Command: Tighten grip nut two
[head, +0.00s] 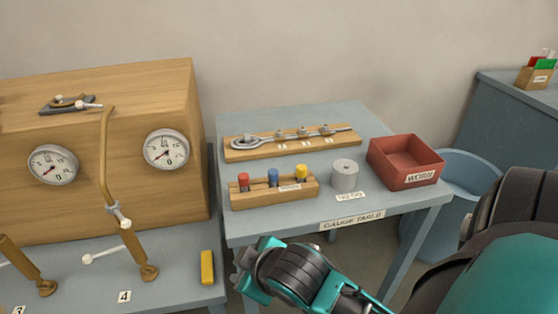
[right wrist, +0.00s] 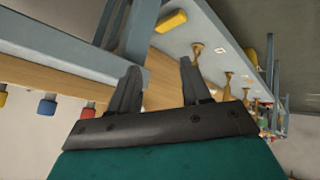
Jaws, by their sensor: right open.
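My right gripper (head: 252,272) is low in front of the gap between the wooden-box bench and the gauge table. In the right wrist view it is open and empty (right wrist: 160,78), its two dark fingers apart. Brass fittings rise from the bench beside cards 3 and 4; the one at card 4 (head: 136,250) has a white-knobbed lever and a curved brass pipe above it. A row of brass fittings also shows in the right wrist view (right wrist: 197,52), beyond the fingers. I cannot make out a grip nut marked two. My left gripper is out of view.
A wooden box with two dials (head: 166,150) stands on the bench. A yellow block (head: 207,267) lies at the bench's right end. The gauge table (head: 270,222) holds a gauge rack (head: 240,155), coloured plugs, a grey cylinder (head: 345,175) and a red bin (head: 405,160).

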